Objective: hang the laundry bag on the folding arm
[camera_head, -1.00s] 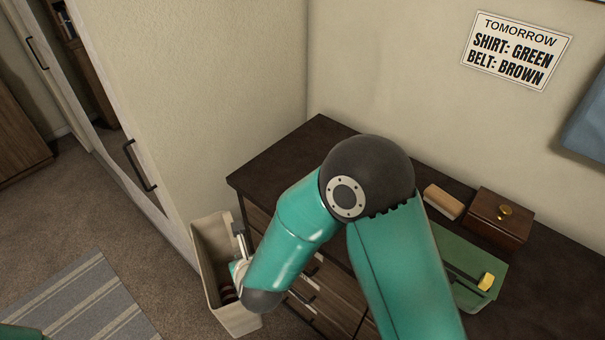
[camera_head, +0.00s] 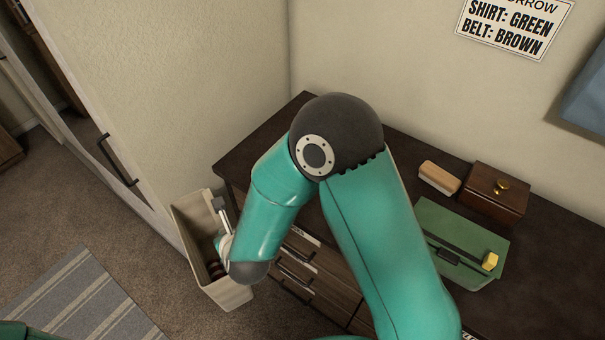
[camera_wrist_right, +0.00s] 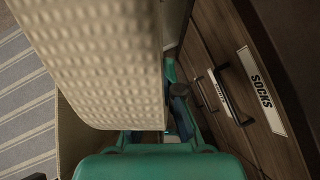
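My right arm reaches down at the left end of the dresser, its wrist at the mouth of a tall beige bin (camera_head: 187,237). A cream waffle-textured cloth (camera_wrist_right: 95,55), perhaps the laundry bag, fills much of the right wrist view, close to the lens. My right gripper (camera_wrist_right: 180,95) shows only partly beyond it; its fingertips and any grip are hidden. A small pale metal piece (camera_head: 222,208) stands by the wrist in the head view; I cannot tell whether it is the folding arm. My left gripper is out of view; only a bit of teal arm shows bottom left.
A striped rug (camera_head: 82,300) lies on open carpet.

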